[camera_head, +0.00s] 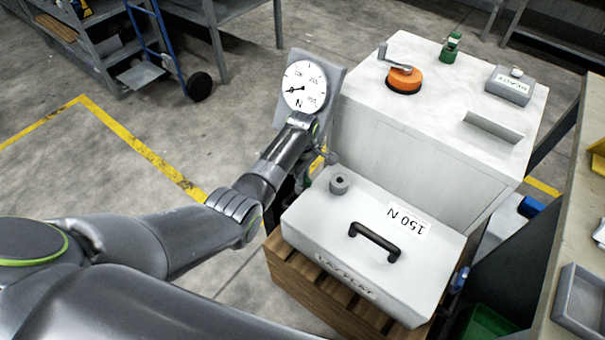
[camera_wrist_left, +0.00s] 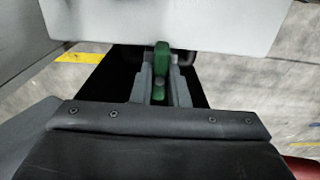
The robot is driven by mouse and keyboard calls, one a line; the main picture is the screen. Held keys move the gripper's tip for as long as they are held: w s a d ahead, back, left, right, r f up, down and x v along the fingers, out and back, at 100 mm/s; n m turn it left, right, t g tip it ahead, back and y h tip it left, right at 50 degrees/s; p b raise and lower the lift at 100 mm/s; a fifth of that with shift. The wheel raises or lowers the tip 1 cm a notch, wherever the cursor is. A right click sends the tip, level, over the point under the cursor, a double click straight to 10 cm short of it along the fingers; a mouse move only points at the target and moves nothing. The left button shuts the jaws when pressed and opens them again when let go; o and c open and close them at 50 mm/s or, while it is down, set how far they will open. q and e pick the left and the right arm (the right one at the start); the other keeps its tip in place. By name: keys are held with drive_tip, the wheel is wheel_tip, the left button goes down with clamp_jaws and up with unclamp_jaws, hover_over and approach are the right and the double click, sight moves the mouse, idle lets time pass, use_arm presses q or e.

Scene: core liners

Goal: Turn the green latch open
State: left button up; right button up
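A green latch (camera_wrist_left: 161,62) shows in the left wrist view, upright below the edge of a pale grey panel. My left gripper (camera_wrist_left: 160,88) has one grey finger on each side of it, close in. I cannot tell whether both fingers press on it. In the head view my left arm reaches in from the left, and its gripper (camera_head: 309,172) is low beside the grey box, partly hidden behind the wrist. The latch cannot be made out clearly there. My right gripper is out of view.
A dial gauge (camera_head: 304,86) stands just beyond my left wrist. A grey box (camera_head: 330,222) with a black handle (camera_head: 375,241) sits on a wooden pallet (camera_head: 290,278). Behind it is a white cabinet (camera_head: 400,140) with an orange crank knob (camera_head: 403,80) and a small green fitting (camera_head: 451,46).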

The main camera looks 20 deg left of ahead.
use_arm(q)
clamp_jaws()
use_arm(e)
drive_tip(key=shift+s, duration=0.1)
